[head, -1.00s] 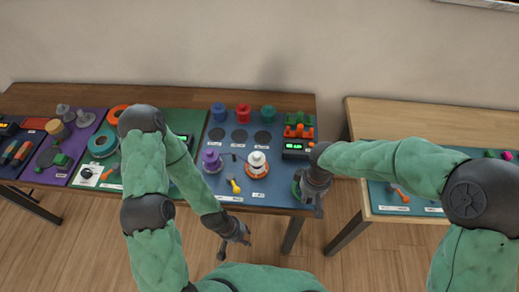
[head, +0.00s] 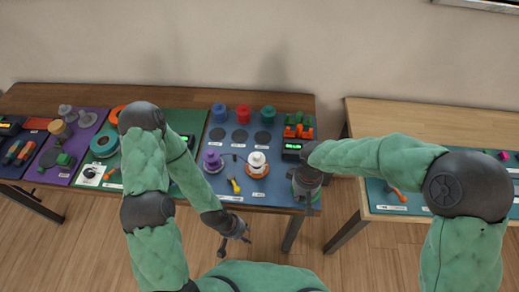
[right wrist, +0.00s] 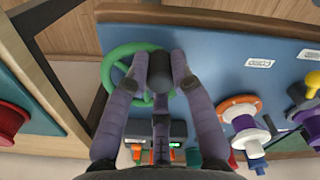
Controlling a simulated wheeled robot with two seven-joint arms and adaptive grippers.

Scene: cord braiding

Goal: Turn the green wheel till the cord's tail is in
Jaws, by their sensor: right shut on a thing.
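The green wheel (right wrist: 122,55) lies at the edge of the blue mat in the right wrist view. My right gripper (right wrist: 160,72) is over it, its fingers shut on a dark upright knob at the wheel's rim. In the head view my right gripper (head: 307,200) covers most of the wheel. A white spool on an orange ring (head: 257,163) stands left of it and also shows in the right wrist view (right wrist: 240,108). I cannot make out the cord's tail. My left gripper (head: 236,238) hangs in front of the table, empty, its fingers apart.
A purple spool (head: 212,160) and a yellow-handled tool (head: 234,186) are on the blue mat (head: 222,183). A box with a green display (head: 292,147) and an orange and green rack (head: 299,127) stand behind the wheel. A second table (head: 400,117) is to the right, across a gap.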

